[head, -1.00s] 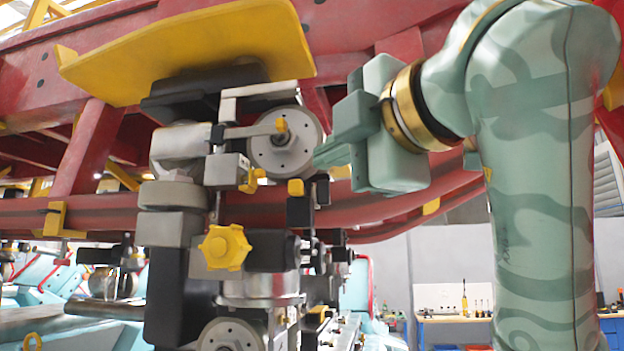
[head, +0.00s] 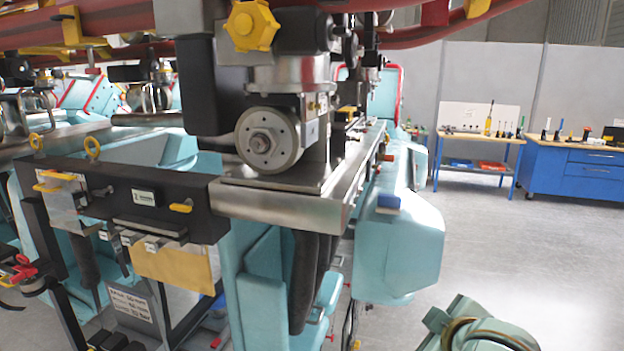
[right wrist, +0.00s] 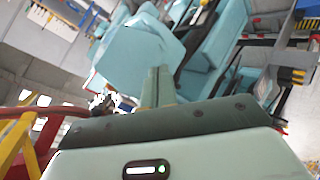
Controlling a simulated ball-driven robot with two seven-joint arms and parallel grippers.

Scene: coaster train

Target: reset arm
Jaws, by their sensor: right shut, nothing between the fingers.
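My right gripper (right wrist: 158,86) shows in the right wrist view, its fingers together and empty. It points toward light-blue coaster train parts (right wrist: 140,55), and I see no contact with them. In the head view only a green piece of my right arm shows low at the right; its gripper is out of that picture. My left arm and gripper are in neither view. The coaster train (head: 410,240) hangs in the head view, with a grey wheel (head: 268,142) and a yellow knob (head: 251,25) on its bogie.
Red track (head: 400,35) runs along the top. A blue cabinet (head: 575,172) and a workbench (head: 480,138) with tools stand at the back right. The grey floor (head: 520,240) between them and the train is clear. A yellow frame (right wrist: 15,150) shows low left in the wrist view.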

